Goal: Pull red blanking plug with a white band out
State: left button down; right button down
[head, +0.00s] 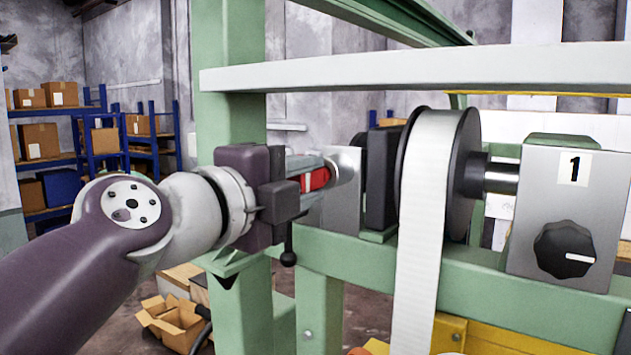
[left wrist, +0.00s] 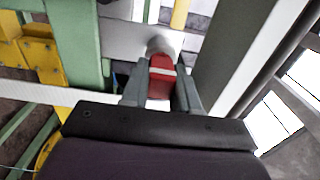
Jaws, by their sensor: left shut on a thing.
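The red blanking plug with a white band (head: 317,179) sits at the left face of a grey metal block (head: 342,190) in the head view. My left gripper (head: 312,178) comes in from the left and is shut on the plug. In the left wrist view the plug (left wrist: 161,78) shows between the two fingers (left wrist: 161,90), its white band across its upper part. A round pale metal fitting (left wrist: 160,46) lies just beyond it. How deep the plug sits in the fitting is hidden. My right gripper is not in view.
A green frame post (head: 232,110) stands right behind my left gripper, and a pale rail (head: 400,78) runs above. A reel with white strip (head: 425,200) and a grey box marked 1 (head: 570,215) stand right. Open cartons (head: 172,318) lie below.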

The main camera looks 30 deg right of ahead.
pick_arm(q)
jog(key=shift+b+v, duration=1.95)
jog(key=shift+v, duration=0.8)
jog(key=shift+w, duration=0.1)
jog(key=b+v, duration=0.5)
jog(key=v, duration=0.3)
